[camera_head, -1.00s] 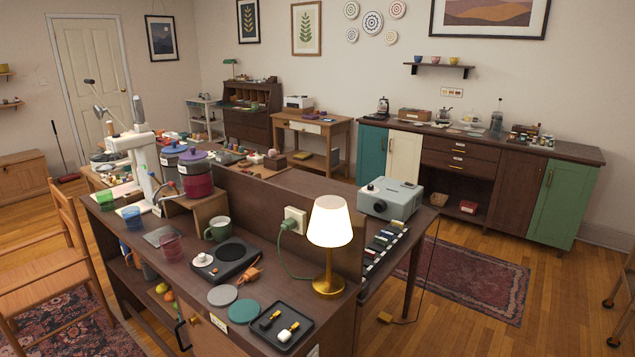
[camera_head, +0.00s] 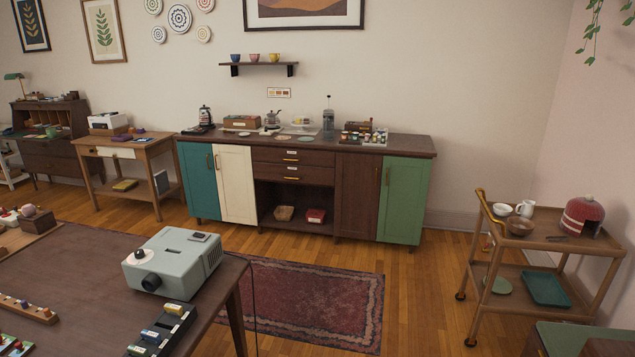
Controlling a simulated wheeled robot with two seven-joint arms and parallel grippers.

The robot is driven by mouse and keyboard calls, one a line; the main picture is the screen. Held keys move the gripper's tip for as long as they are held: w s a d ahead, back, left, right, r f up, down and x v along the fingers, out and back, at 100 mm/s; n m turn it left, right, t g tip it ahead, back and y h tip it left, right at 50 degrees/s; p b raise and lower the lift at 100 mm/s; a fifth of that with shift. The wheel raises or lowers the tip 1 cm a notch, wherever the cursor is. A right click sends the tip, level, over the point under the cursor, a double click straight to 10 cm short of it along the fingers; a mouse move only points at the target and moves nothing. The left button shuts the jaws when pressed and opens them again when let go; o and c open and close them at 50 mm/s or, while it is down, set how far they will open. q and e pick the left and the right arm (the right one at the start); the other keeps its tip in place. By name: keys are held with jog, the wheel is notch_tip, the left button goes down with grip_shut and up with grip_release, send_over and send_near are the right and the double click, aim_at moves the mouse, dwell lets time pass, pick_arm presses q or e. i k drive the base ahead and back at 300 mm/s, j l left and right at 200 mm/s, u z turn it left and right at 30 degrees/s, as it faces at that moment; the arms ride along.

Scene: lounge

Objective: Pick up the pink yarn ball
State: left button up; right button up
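I cannot make out a pink yarn ball for certain in the head view. A small round pinkish thing (camera_head: 29,210) sits among small items on the dark table at the left edge, too small to tell if it is yarn. Neither of my grippers shows in the view.
A grey projector (camera_head: 172,262) stands on the near dark table (camera_head: 75,262). A long sideboard (camera_head: 345,200) lines the back wall, a wooden desk (camera_head: 125,150) is left of it, and a trolley (camera_head: 548,240) stands right. The rug (camera_head: 310,300) and floor between are clear.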

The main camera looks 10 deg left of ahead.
aim_at(29, 209)
jog(key=i+l+u, duration=0.1)
jog(key=i, duration=1.8)
jog(key=i+u, duration=0.15)
jog(key=i, duration=0.75)
jog(key=i+l+u, duration=0.2)
jog(key=i, duration=0.75)
jog(key=i+j+u, duration=0.15)
jog(key=i+u, duration=0.15)
jog(key=u, duration=0.15)
jog(key=i+u, duration=0.7)
jog(key=u, duration=0.2)
jog(key=i+l+u, duration=0.15)
jog(key=i+u, duration=0.15)
jog(key=u, duration=0.15)
jog(key=i+u, duration=0.95)
jog(key=i+l+u, duration=0.25)
jog(key=u, duration=0.25)
jog(key=i+l+u, duration=0.6)
jog(key=l, duration=0.2)
jog(key=i+l+u, duration=0.1)
jog(key=l, duration=0.25)
jog(key=i+l+u, duration=0.15)
jog(key=l, duration=0.15)
